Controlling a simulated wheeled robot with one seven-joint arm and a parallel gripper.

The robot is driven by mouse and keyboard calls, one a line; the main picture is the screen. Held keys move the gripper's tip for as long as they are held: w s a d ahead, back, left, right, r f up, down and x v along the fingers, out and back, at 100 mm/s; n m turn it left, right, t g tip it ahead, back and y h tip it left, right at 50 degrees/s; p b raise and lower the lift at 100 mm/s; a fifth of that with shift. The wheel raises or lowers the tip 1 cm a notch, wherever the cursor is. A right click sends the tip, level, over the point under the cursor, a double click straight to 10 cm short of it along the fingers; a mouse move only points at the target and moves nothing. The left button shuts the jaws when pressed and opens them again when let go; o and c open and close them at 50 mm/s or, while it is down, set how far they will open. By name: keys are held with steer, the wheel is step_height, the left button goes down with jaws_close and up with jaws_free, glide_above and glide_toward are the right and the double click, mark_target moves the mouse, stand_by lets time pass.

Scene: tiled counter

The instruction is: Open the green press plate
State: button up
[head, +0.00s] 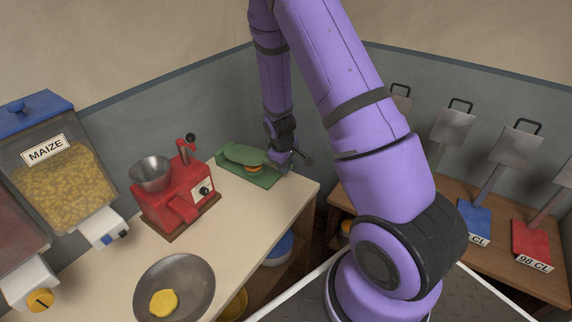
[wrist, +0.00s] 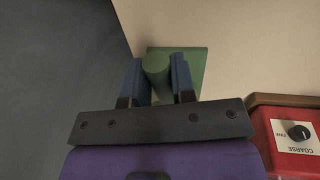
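The green press (head: 248,178) sits on the far end of the counter. Its rounded upper plate (head: 247,154) lies above the base, with a small orange-yellow piece (head: 254,168) between them. My gripper (head: 281,161) is at the right end of the press. In the wrist view, my gripper (wrist: 157,75) has its two blue fingers on either side of a green rounded bar (wrist: 155,72) of the press. Both fingers look close to the bar, but whether they press on it is unclear. A flat green part (wrist: 196,62) shows behind the right finger.
A red grinder (head: 180,197) stands left of the press, and its red body (wrist: 296,145) shows in the wrist view. A grey pan (head: 193,277) holds a yellow piece (head: 164,303). A maize dispenser (head: 55,170) stands at left. The wall lies close behind the press.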

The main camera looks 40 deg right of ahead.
jaws_close()
